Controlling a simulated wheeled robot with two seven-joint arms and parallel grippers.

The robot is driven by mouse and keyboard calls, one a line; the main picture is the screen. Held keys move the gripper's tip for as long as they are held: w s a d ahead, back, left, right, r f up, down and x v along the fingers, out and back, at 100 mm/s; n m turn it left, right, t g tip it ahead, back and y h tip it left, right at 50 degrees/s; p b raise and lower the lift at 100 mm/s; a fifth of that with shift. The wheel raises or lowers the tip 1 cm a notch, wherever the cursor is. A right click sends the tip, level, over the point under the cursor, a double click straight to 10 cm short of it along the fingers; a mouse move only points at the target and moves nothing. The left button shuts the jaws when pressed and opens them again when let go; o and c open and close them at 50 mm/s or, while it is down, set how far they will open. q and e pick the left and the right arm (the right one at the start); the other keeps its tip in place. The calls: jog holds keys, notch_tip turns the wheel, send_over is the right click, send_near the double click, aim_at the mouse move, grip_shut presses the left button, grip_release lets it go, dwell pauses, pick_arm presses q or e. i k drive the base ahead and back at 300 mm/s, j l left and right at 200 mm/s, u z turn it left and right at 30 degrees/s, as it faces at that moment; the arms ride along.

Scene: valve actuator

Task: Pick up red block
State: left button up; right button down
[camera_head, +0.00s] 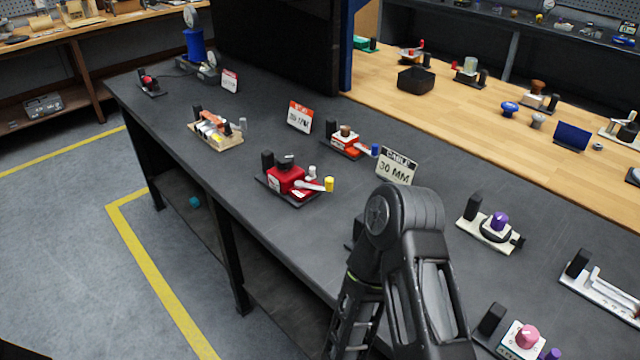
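A red block-shaped body (287,179) sits on a dark base plate on the grey workbench (230,170), left of the picture's middle. It has a black knob on top, a white lever with a yellow end to its right, and a black post behind it. A smaller red and white device (346,138) with a blue-ended lever stands farther back to the right. I cannot tell for certain which is the red block. One of my dark arms rises from the bottom right of middle, apart from the red body. Neither gripper's fingertips show.
A "30 MM" sign (397,166) and a red-topped sign (300,116) stand on the bench. A wooden-based device (216,132) is at left. Devices with a purple knob (499,220) and a pink knob (527,336) are at right. A tall black panel (285,45) stands behind.

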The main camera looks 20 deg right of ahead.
aim_at(283, 186)
jog(key=i+j, duration=0.3)
jog(key=i, duration=0.2)
jog(key=i+j, duration=0.3)
jog(key=i, duration=0.2)
jog(key=i+j, duration=0.25)
jog(key=i, duration=0.25)
jog(key=i+j, duration=0.3)
jog(key=i, duration=0.2)
jog(key=z, duration=2.35)
